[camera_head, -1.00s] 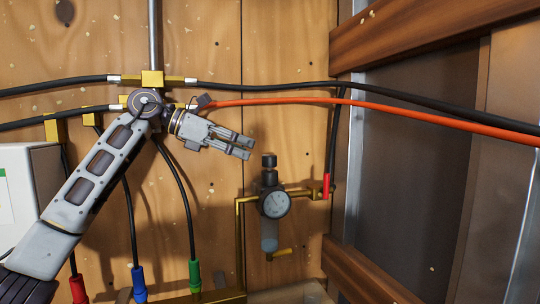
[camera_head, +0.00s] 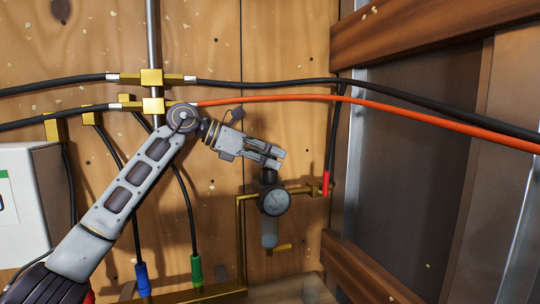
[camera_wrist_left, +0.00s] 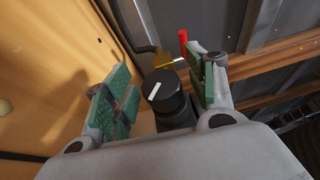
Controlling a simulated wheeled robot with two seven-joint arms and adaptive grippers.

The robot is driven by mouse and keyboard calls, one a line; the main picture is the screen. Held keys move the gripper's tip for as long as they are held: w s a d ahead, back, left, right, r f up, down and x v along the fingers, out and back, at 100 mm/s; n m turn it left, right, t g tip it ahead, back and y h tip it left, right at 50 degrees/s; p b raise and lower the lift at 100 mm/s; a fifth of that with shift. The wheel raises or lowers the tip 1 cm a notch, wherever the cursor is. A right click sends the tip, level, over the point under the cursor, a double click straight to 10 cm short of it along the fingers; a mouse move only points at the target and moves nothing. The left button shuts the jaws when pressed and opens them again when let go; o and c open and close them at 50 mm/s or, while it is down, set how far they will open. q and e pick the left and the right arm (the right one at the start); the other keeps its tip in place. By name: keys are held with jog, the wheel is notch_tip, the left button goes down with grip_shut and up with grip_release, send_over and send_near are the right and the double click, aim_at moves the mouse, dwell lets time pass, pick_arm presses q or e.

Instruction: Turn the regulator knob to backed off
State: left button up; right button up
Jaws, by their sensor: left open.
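The regulator (camera_head: 268,205) is mounted on the wooden wall, with a round gauge (camera_head: 275,202) on its front and a clear bowl below. Its black knob (camera_wrist_left: 162,90) shows in the left wrist view, with a white mark on its top that runs diagonally. My left gripper (camera_head: 279,160) is open at the top of the regulator and hides most of the knob in the head view. In the left wrist view the green finger pads stand to either side of the knob, with a gap visible on the left. My right gripper is not in view.
Black hoses and an orange hose (camera_head: 420,117) cross the wall above the regulator. A brass pipe (camera_head: 239,240) runs beside it, and a red lever or fitting (camera_head: 326,183) is to its right. A white box (camera_head: 25,200) stands at the left. Wooden beams and a metal post edge the right.

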pick_arm(q)
jog(key=c, duration=1)
jog(key=shift+c, duration=0.2)
jog(key=shift+t+b, duration=0.3)
